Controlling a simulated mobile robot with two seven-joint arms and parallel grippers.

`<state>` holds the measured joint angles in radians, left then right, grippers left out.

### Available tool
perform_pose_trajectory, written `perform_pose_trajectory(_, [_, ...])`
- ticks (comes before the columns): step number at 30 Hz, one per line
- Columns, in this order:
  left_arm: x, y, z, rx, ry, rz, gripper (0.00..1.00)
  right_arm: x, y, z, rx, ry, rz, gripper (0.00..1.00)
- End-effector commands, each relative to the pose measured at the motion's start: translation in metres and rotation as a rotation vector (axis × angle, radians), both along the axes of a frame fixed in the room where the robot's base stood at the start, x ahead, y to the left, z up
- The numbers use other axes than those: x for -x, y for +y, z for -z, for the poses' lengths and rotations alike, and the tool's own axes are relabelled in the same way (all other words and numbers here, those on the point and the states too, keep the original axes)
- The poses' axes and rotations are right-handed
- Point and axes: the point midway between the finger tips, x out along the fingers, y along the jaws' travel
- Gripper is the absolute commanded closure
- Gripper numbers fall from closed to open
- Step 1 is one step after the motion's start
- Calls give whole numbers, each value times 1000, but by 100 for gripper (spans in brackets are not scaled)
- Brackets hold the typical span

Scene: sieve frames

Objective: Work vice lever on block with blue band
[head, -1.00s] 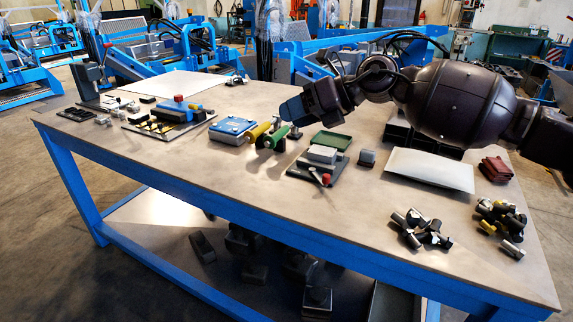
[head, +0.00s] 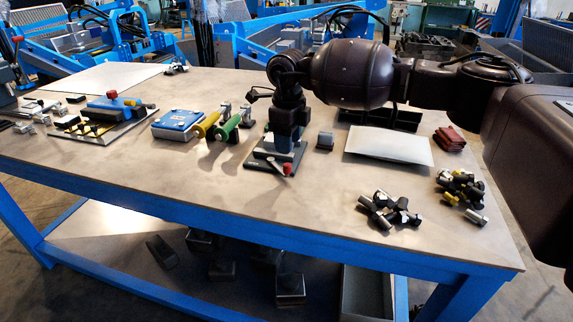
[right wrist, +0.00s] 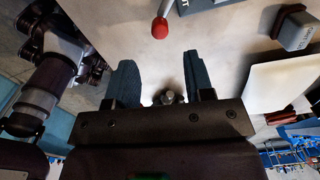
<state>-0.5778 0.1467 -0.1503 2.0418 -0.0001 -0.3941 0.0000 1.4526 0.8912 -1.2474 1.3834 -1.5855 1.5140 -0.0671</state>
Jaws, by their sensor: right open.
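The small vice (head: 258,160) stands on a dark base plate near the middle of the table. Its lever ends in a red knob (head: 287,169) on the near side. In the right wrist view the red knob (right wrist: 159,28) lies just beyond my fingertips, with the lever running up out of frame. My right gripper (head: 284,146) points down over the vice and hides part of it. Its blue fingers (right wrist: 158,62) are open with nothing between the tips. I cannot make out a blue band on any block. My left gripper is not in view.
A small grey-topped block (head: 325,140) and a pale sheet (head: 388,147) lie right of the vice. Loose knobs (head: 390,212) lie front right.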

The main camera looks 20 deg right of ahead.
Motion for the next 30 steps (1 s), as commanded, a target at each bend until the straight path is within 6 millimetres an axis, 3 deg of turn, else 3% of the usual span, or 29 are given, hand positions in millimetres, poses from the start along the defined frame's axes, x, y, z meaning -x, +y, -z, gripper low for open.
perform_pose_trajectory(6, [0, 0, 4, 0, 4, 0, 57, 0, 0, 41, -1, 2, 1, 52])
perform_pose_trajectory(12, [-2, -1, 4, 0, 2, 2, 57, 0, 0, 65, -1, 2, 0, 52])
perform_pose_trajectory(26, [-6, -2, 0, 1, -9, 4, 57, 0, 0, 75, -2, -2, 0, 52])
perform_pose_trajectory(30, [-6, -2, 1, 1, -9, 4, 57, 0, 0, 75, -2, -2, 0, 70])
